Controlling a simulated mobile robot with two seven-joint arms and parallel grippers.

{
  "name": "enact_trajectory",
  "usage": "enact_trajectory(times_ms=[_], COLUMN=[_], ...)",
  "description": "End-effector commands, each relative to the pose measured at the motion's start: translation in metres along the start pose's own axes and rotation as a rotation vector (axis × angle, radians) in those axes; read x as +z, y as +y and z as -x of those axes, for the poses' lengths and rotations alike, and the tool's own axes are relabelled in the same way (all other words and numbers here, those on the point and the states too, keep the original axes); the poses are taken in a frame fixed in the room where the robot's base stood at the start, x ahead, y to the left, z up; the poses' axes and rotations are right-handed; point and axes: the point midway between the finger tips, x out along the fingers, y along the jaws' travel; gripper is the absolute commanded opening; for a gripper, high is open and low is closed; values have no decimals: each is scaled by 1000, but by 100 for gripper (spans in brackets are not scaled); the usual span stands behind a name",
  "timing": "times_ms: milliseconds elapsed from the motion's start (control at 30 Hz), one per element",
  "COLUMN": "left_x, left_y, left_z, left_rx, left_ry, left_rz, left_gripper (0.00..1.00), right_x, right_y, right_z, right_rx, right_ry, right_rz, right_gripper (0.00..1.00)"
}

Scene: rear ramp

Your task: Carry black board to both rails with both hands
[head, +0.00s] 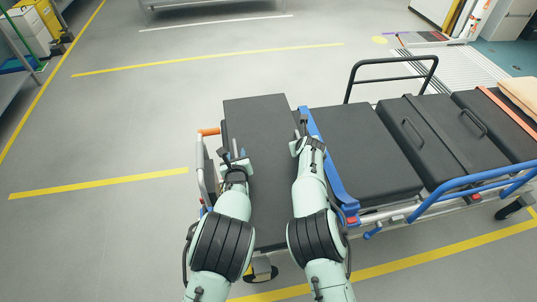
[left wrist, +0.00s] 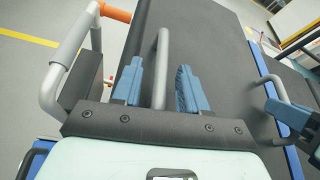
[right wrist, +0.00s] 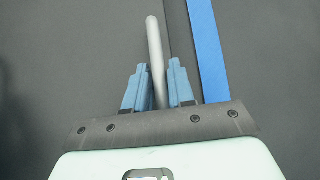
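The black board (head: 258,125) is a long dark panel at the left end of a stretcher trolley, with a grey handle at each long side. Whether it rests on the trolley or hangs just above it I cannot tell. My left gripper (head: 236,160) is at the board's left side; in the left wrist view its blue fingers (left wrist: 160,85) stand apart around the grey handle (left wrist: 162,50), with gaps on both sides. Which parts are the task's rails is unclear.
The trolley has black pads (head: 362,150), a blue side rail (head: 465,183), a black hoop (head: 392,62) and a grey frame with an orange grip (head: 209,131). A ribbed ramp (head: 455,70) lies at the upper right. The floor (head: 120,120) at left is clear, with yellow lines.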

Motion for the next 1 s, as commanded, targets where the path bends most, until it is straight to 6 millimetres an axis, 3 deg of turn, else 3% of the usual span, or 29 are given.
enact_trajectory(times_ms=[33,67,100,133,1000], left_x=[0,0,0,0,1], left_y=[0,0,0,0,0], left_z=[0,0,0,0,0], left_rx=[0,0,0,0,-1], left_ry=[0,0,0,0,-2], left_rz=[0,0,0,0,1], left_gripper=[25,15,2,0,0], right_x=[0,0,0,0,0], right_y=[0,0,0,0,0], right_z=[0,0,0,0,0], right_rx=[0,0,0,0,1], right_ry=[0,0,0,0,0], right_rz=[0,0,0,0,0], right_gripper=[6,0,0,0,0])
